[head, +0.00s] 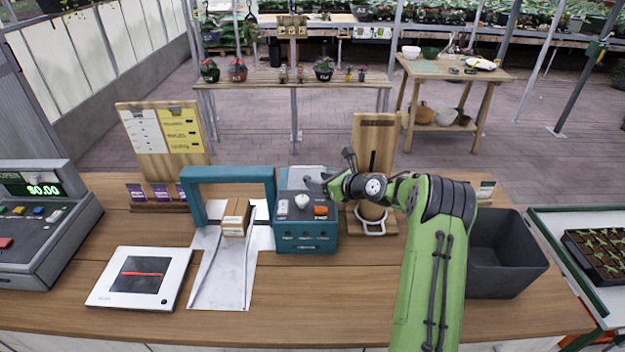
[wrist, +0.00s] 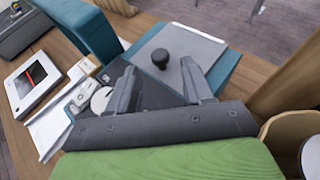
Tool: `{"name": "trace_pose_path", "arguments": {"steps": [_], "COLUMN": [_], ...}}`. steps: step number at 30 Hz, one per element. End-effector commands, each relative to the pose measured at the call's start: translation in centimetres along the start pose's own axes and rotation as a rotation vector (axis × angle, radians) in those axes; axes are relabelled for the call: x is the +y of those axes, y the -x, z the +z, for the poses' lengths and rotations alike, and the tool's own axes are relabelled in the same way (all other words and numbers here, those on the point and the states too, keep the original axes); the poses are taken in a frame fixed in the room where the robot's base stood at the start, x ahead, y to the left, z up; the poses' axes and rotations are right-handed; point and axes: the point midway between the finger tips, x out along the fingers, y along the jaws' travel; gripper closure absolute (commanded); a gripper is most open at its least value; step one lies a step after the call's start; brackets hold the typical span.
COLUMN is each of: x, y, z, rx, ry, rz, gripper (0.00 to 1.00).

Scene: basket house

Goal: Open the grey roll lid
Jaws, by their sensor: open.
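The grey roll lid (wrist: 196,46) is a flat grey panel on the top of the teal machine (head: 305,240). A round black knob (wrist: 160,57) stands on it. In the head view the lid (head: 303,172) shows at the back of the machine, partly behind my gripper (head: 329,171), and I cannot make out the knob there. In the wrist view my gripper (wrist: 158,66) is open and empty. Its two fingers are spread, and the knob shows beyond and between their tips. The fingers do not appear to touch the knob.
A teal arch (head: 228,174) stands left of the machine over a metal chute with a cardboard box (head: 236,217). A wooden stand with a white-handled mug (head: 372,220) is close on the right. A dark bin (head: 508,255) is further right. Bare counter lies in front.

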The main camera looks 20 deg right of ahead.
Motion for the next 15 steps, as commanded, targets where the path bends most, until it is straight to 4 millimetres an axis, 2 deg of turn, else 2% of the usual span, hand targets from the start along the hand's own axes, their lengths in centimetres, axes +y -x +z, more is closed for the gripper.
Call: {"name": "trace_pose_path", "arguments": {"steps": [3,6,15], "x": [0.1,0.1,0.0], "y": [-2.3,-3.4,-3.8], "z": [0.0,0.0,0.0], "rx": [0.001,0.001,0.001], "ry": [0.002,0.001,0.001], "rz": [0.002,0.001,-0.001], "gripper": [0.50,0.50,0.50]}}
